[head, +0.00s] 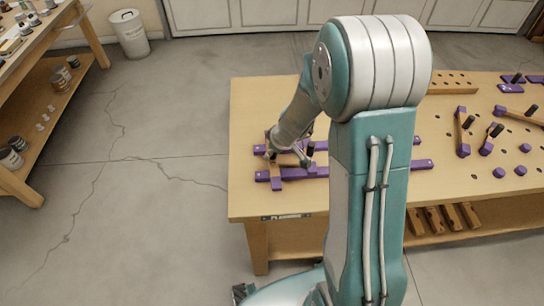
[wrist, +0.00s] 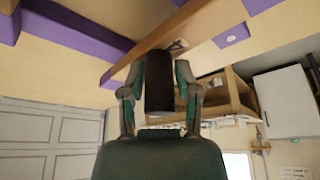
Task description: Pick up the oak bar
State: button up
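The oak bar (head: 287,173) is a light brown strip at the left part of the bench, lying across or over two long purple rails (head: 316,171). In the wrist view the oak bar (wrist: 170,42) runs diagonally, with a dark upright handle (wrist: 160,82) on it. My gripper (head: 290,155) is at the bar, partly hidden by its own wrist in the head view. In the wrist view my gripper (wrist: 160,72) has a finger on each side of the handle, drawn in close against it. Whether the bar is clear of the rails is unclear.
The bench top (head: 245,115) carries a wooden block with holes (head: 452,82) at the back and other handled bars (head: 461,132) at the right. A side shelf (head: 40,120) stands far left. A white bin (head: 130,35) stands behind. My arm hides the bench's middle.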

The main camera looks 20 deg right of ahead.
grip_shut()
